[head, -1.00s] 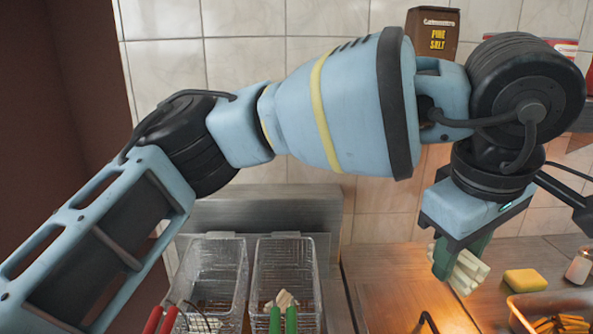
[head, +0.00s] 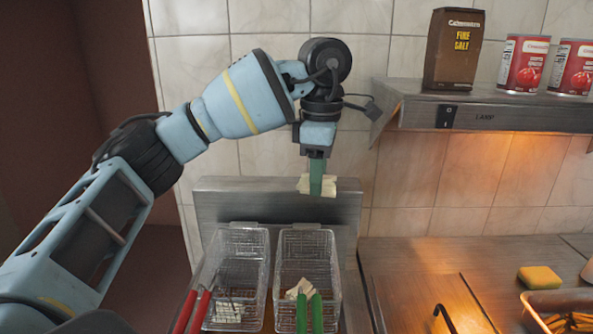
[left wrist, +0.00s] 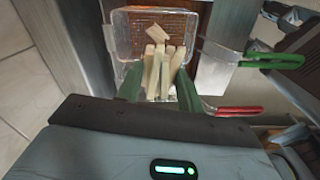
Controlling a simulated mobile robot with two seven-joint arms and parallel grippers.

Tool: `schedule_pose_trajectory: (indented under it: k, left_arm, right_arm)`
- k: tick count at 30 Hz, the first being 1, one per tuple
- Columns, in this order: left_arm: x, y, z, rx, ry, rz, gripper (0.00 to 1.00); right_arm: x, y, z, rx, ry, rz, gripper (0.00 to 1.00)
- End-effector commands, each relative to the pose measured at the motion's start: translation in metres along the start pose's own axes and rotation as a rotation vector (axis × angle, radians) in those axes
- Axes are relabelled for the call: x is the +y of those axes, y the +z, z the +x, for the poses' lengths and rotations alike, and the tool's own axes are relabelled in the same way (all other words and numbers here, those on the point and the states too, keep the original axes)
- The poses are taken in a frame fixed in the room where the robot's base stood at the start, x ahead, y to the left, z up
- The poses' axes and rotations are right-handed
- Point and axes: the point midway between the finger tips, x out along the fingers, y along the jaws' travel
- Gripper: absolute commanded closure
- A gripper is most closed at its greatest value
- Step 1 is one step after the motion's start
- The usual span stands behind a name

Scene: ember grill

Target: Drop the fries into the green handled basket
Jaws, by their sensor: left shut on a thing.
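My left gripper (head: 316,188) is shut on a bundle of pale fries (head: 304,184). It holds them high above the back part of the green handled basket (head: 308,237), a clear wire basket at the fryer. In the left wrist view the fries (left wrist: 158,73) stick out between the green fingers, with a clear basket (left wrist: 124,45) below and beyond them. A few pale fries (head: 298,287) lie in the green handled basket, near its two green grips (head: 317,312). My right gripper is not in view.
A red handled basket (head: 243,240) stands just left, with some pale fries (head: 228,311) in it. A yellow sponge (head: 540,277) and a tray of fries (head: 533,303) are at lower right.

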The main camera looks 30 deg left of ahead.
Motion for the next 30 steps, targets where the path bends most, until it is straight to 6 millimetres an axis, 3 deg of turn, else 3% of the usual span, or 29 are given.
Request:
schedule_pose_trajectory:
  k: [3,7,14,30]
  left_arm:
    - [0.006,-0.025,0.003,-0.012,-0.016,-0.088,0.84]
    - [0.008,-0.035,0.004,-0.018,-0.024,-0.126,0.84]
    - [0.009,-0.035,0.008,-0.017,-0.026,-0.127,0.84]
    - [0.007,-0.034,0.059,-0.017,-0.027,-0.125,0.84]
  right_arm:
    - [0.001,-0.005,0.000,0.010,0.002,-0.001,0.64]
    - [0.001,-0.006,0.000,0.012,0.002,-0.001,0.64]
    - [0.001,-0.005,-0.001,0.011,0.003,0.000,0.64]
    - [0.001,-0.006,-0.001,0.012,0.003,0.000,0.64]
